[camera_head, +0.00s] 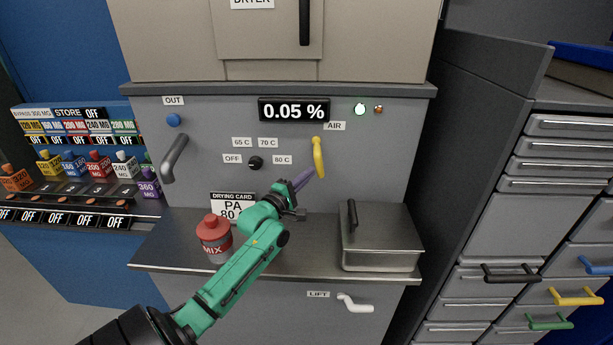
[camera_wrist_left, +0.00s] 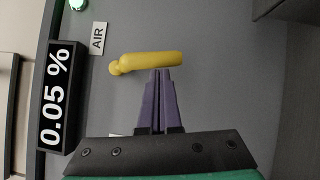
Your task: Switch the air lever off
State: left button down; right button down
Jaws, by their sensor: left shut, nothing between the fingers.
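The yellow air lever (camera_head: 319,158) is on the grey dryer panel, just below the AIR label (camera_head: 334,126). It hangs nearly straight down from its pivot, tilted slightly. My left gripper (camera_head: 311,172) is shut and empty, with its purple fingertips beside the lever's lower left side. In the left wrist view the lever (camera_wrist_left: 150,62) lies across the picture just beyond the shut fingertips (camera_wrist_left: 160,72). The tips look very close to it, but I cannot tell whether they touch. My right gripper is not in view.
The display (camera_head: 294,109) reads 0.05 %, with a lit green lamp (camera_head: 360,109) to its right. A temperature knob (camera_head: 255,163) is left of the lever. On the shelf below stand a red-lidded MIX jar (camera_head: 214,238) and a lidded metal box (camera_head: 381,238).

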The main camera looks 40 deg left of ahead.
pick_arm(q)
jog(key=shift+w+d+f+n+t+b, duration=0.2)
jog(key=shift+d+n+t+b, duration=0.1)
jog(key=shift+n+b, duration=0.1)
jog(key=shift+w+d+f+n+t+y+b, duration=0.2)
jog(key=shift+w+d+n+t+y+b, duration=0.3)
jog(key=shift+n+b, duration=0.55)
jog(key=w+d+r+n+y+b, duration=0.4)
jog(key=n+y, duration=0.5)
jog(key=n, duration=0.6)
jog(key=shift+w+d+r+t+y+b, duration=0.2)
jog(key=shift+d+r+t+y+b, duration=0.3)
jog(key=shift+d+b, duration=0.85)
jog(key=shift+a+r, duration=0.15)
jog(key=shift+a, duration=0.2)
jog(key=shift+b, duration=0.3)
